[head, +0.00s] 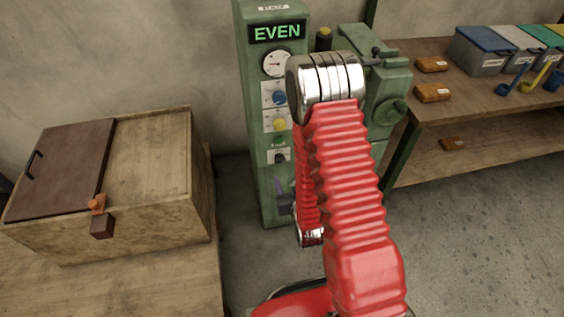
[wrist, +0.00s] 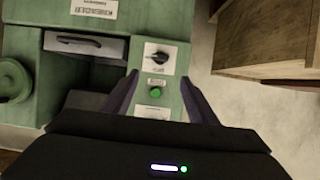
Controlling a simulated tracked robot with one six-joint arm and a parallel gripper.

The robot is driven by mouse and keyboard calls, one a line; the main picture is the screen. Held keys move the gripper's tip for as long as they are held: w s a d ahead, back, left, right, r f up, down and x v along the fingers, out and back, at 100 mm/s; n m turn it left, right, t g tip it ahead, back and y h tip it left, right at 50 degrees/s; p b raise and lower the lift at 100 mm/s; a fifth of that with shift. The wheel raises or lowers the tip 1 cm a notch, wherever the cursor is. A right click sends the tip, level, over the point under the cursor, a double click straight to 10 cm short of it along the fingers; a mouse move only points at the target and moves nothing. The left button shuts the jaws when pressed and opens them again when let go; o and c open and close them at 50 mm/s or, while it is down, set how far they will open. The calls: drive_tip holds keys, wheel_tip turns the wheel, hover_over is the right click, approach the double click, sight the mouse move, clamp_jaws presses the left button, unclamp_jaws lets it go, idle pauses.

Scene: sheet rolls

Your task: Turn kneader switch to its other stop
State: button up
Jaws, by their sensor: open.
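The kneader switch (wrist: 158,57) is a small black knob on a white plate on the green machine. It shows just beyond my gripper (wrist: 158,76) in the wrist view, between the lines of the two fingers. The exact angle of its pointer is hard to tell. My gripper is open, with nothing between its fingers, and a gap to the switch seems to remain. In the head view a dark knob (head: 279,157) sits low on the machine's front, and my gripper (head: 282,190) is just below it, partly hidden by my red arm.
A green button (wrist: 155,94) sits beside the switch. The machine also carries a lit EVEN display (head: 277,31), a blue knob (head: 279,97) and a yellow knob (head: 279,125). A wooden box (head: 150,165) stands left; a workbench (head: 450,75) with bins stands right.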

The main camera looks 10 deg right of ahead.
sight(280, 160)
idle(0.3)
drive_tip(key=x, duration=1.4)
drive_tip(key=shift+s, duration=0.1)
